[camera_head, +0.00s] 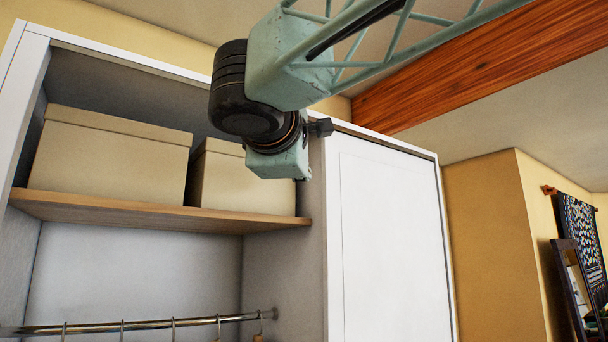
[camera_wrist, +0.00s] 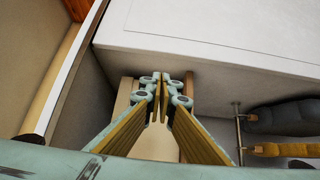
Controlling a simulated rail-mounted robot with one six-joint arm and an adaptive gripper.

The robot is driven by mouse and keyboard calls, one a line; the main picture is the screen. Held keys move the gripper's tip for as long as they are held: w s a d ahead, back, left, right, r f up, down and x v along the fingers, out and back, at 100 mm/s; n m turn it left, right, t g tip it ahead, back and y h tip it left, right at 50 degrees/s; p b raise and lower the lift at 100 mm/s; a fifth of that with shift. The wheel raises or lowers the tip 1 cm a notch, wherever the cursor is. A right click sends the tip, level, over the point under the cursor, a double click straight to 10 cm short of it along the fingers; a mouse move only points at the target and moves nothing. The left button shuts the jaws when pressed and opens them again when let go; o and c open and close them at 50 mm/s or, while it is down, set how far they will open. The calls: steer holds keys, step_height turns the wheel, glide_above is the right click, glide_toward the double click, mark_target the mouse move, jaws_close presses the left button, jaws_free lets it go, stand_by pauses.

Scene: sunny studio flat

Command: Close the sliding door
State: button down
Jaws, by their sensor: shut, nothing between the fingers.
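The sliding door (camera_head: 392,245) is a plain white panel with a thin inset outline, on the right side of a white wardrobe. The wardrobe's left side is open. In the wrist view the door (camera_wrist: 225,32) shows as a white surface across the top. My gripper (camera_wrist: 163,78) is shut and empty, its fingertips together just below the door's edge in that picture. I cannot tell whether they touch it. In the head view my wrist hangs in front of the open section, left of the door's near edge, and the fingers are hidden.
Two beige boxes (camera_head: 108,160) sit on a wooden shelf (camera_head: 150,212) in the open section. A metal hanging rail (camera_head: 130,326) with several hangers runs below. Dark and mustard garments (camera_wrist: 285,150) hang at right in the wrist view. A wooden beam (camera_head: 480,75) crosses the ceiling.

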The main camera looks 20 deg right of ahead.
steer(key=shift+v, duration=1.05)
steer(key=s+d+f+m+g+y, duration=0.1)
steer(key=s+d+f+m+g, duration=0.3)
steer(key=f, duration=0.7)
steer(key=s+d+f+g+y, duration=0.1)
steer(key=s+f, duration=0.5)
steer(key=f, duration=0.5)
steer(key=s+d+f+m+g+y, duration=0.1)
steer(key=s+d+f+g, duration=0.3)
steer(key=f, duration=0.6)
steer(key=s+a+f+m+g+y, duration=0.1)
steer(key=s+a+f+m+y, duration=0.2)
steer(key=s+f, duration=0.7)
steer(key=s+a+f+m+g+y, duration=0.1)
steer(key=s+a+f+m+y, duration=0.2)
steer(key=s+a+f, duration=0.4)
steer(key=s+f, duration=0.3)
steer(key=f, duration=0.2)
steer(key=shift+a+m, duration=0.35)
steer(key=shift+m, duration=0.05)
steer(key=shift+s, duration=0.1)
